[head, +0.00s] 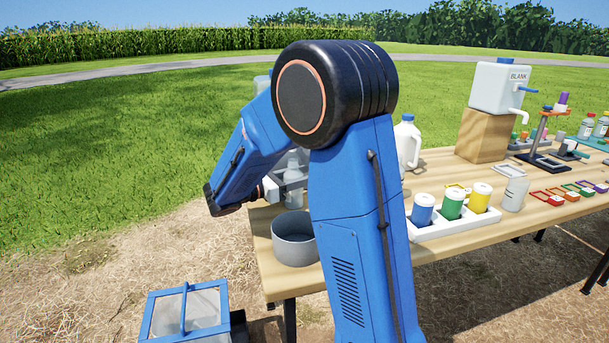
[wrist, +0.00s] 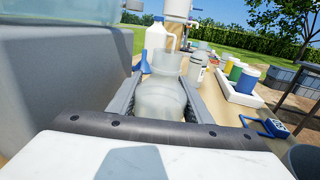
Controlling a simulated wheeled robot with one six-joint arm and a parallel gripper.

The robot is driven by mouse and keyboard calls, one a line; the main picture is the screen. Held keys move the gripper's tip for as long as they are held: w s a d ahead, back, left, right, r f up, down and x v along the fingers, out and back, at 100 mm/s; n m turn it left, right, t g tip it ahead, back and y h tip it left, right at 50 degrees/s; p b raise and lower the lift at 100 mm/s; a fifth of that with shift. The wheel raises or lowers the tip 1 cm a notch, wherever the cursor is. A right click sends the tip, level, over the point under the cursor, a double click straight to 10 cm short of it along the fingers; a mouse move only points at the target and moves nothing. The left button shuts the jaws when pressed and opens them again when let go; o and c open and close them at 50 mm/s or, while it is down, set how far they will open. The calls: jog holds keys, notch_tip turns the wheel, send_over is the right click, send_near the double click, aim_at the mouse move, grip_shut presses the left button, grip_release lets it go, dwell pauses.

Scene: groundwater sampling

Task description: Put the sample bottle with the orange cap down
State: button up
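My gripper (wrist: 162,85) has its two fingers on either side of a clear, translucent bottle (wrist: 158,98), which fills the gap between them. In the head view my gripper (head: 284,186) is at the left end of the table, partly behind my own arm, with the translucent bottle (head: 293,172) at its fingers. No orange cap shows on this bottle in either view, so I cannot tell whether it is the named one. The bottle's base is hidden, and I cannot tell whether it touches the table.
A grey pot (head: 295,240) stands on the wooden table (head: 470,238) near the gripper. A white tray (head: 452,226) holds blue, green and yellow containers. A white jug (head: 407,145) stands behind. A large grey body (wrist: 55,85) is close on the left in the wrist view.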

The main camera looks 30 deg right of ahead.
aim_at(285, 179)
jog(key=o, duration=0.4)
jog(key=shift+c, duration=0.2)
jog(key=shift+r, duration=0.1)
jog(key=shift+a, duration=0.3)
jog(key=a, duration=1.1)
jog(key=shift+w, duration=0.15)
jog(key=shift+a, duration=0.25)
